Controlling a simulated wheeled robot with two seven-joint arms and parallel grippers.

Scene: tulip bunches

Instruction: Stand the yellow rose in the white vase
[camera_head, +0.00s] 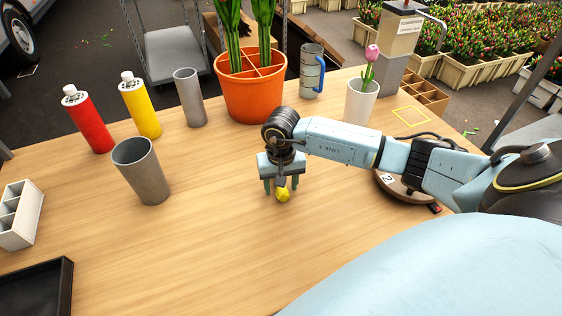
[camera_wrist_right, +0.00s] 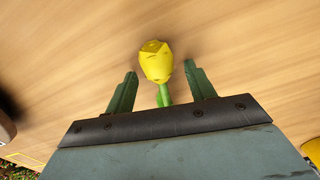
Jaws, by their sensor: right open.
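The yellow rose (camera_head: 283,195) lies on the wooden table near its middle, below my right gripper (camera_head: 281,185). In the right wrist view the rose's yellow head (camera_wrist_right: 156,61) shows just beyond the fingertips. Its green stem (camera_wrist_right: 164,95) runs back between the two open fingers of the right gripper (camera_wrist_right: 162,75), apart from both, and its lower end is hidden by the gripper body. The white vase (camera_head: 361,103) stands upright at the back right of the table, and a pink tulip (camera_head: 371,54) stands in it. My left gripper is not in view.
An orange divided pot (camera_head: 252,98) with green stems stands behind the gripper, beside a blue-grey mug (camera_head: 311,72). Two grey cups (camera_head: 141,172), a yellow bottle (camera_head: 142,107) and a red bottle (camera_head: 90,122) stand left. A round scale lies partly under my right arm. The front middle is clear.

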